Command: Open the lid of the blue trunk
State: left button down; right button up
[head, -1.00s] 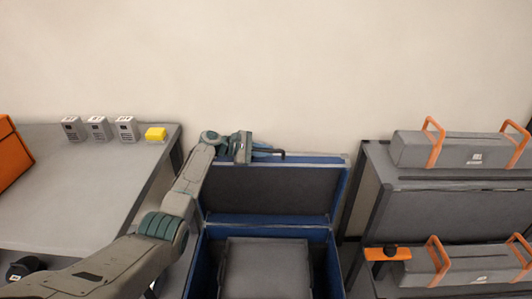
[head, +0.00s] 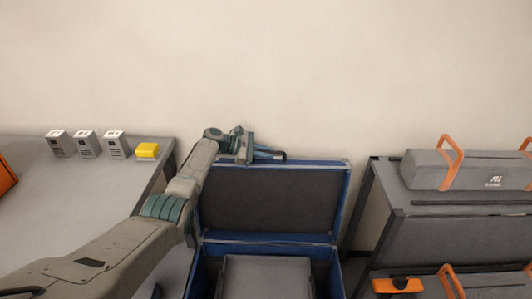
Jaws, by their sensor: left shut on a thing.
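The blue trunk (head: 338,268) stands in the lower middle of the head view with its lid (head: 268,198) raised, its dark inner lining facing me. A grey box-like thing (head: 266,277) shows inside the trunk. My left gripper (head: 272,153) is at the lid's top edge, left of its middle, shut on the lid's dark handle or edge; the exact grip is small and hard to see. My left arm reaches in from the lower left, in front of the trunk's left side. My right gripper does not show.
A grey table (head: 85,200) at left bears several small grey devices (head: 88,145) and a yellow block (head: 147,151). A grey rack (head: 425,240) at right holds grey cases with orange handles (head: 470,170). The wall behind is bare.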

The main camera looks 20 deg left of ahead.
pick_arm(q)
jog(key=c, duration=1.7)
grip_release()
jog(key=shift+f, duration=0.15)
